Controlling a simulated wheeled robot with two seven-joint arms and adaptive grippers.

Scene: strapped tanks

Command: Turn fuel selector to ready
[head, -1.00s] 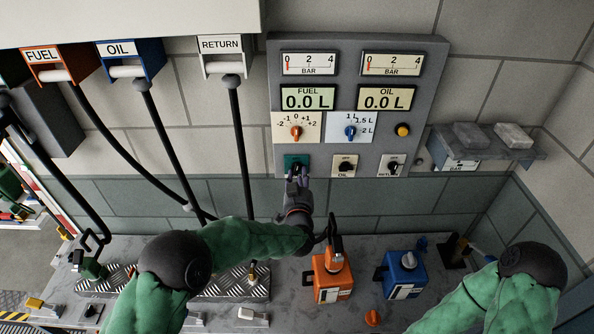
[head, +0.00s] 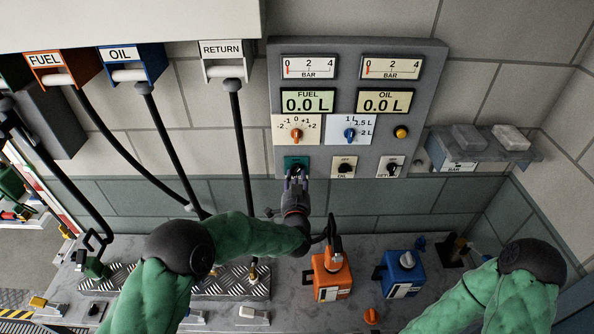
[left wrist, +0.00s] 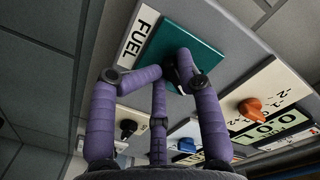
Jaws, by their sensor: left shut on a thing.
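The fuel selector is a dark knob on a teal plate (head: 296,161) at the lower left of the grey panel. My left gripper (head: 297,178) reaches up to it from below and covers most of the knob. In the left wrist view the teal plate (left wrist: 205,52) has a white FUEL label (left wrist: 139,37) beside it. The purple fingers of my left gripper (left wrist: 168,82) are shut on the dark knob (left wrist: 172,74), which is largely hidden, so its pointing direction cannot be told. My right arm shows at the lower right, but its gripper is out of view.
The OIL knob (head: 345,168) and RETURN knob (head: 391,168) sit to the right on the panel. Above are an orange dial (head: 297,134), a blue dial (head: 350,133) and a FUEL display reading 0.0 L. An orange tank (head: 331,284) and a blue tank (head: 404,278) stand on the bench below.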

